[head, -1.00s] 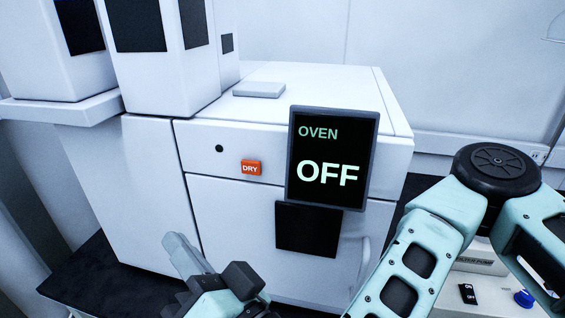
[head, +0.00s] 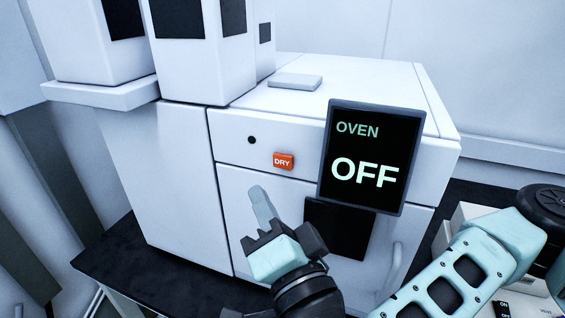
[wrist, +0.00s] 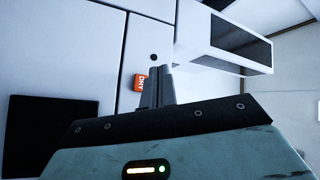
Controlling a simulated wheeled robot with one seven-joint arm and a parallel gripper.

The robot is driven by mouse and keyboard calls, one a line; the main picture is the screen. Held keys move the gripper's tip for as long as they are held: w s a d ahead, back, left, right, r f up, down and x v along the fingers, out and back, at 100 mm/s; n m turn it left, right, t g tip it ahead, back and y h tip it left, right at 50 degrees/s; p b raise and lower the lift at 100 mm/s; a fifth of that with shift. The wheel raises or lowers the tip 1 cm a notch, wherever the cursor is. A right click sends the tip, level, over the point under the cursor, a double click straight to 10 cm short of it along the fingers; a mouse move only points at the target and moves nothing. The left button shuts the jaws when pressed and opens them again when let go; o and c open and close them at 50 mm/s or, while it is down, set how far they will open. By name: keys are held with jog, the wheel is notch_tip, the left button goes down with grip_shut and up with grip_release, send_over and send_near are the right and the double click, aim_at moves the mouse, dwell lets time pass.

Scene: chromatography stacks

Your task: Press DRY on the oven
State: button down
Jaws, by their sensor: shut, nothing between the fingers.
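The oven (head: 235,125) is a white cabinet with a dark screen (head: 366,155) reading "OVEN OFF". The orange DRY button (head: 284,161) sits on its upper front panel, left of the screen. My gripper (head: 259,192) is shut and empty, its fingertips a little below and left of the button in the head view. In the wrist view my gripper (wrist: 158,72) points toward the panel, with the DRY button (wrist: 140,82) just left of the fingers. I cannot tell how far the tips are from the panel. The button is in plain sight in both views.
A small dark round spot (head: 252,140) lies left of the button. A dark window (head: 338,229) and a door handle (head: 395,266) are below the screen. White box-like units (head: 200,50) stand left of the oven top. A flat grey slab (head: 295,81) lies on top.

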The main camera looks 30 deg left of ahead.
aim_at(274, 158)
jog(key=shift+w+a, duration=0.2)
jog(key=shift+w, duration=1.35)
jog(key=shift+w+a, duration=0.15)
jog(key=shift+w, duration=1.4)
jog(key=shift+w, duration=0.45)
jog(key=shift+w+a, duration=0.1)
jog(key=shift+w, duration=0.3)
dwell(0.4)
jog(key=shift+s, duration=0.85)
jog(key=shift+s+d, duration=0.2)
jog(key=shift+s, duration=1.05)
jog(key=shift+s+d, duration=0.2)
jog(key=shift+s, duration=1.05)
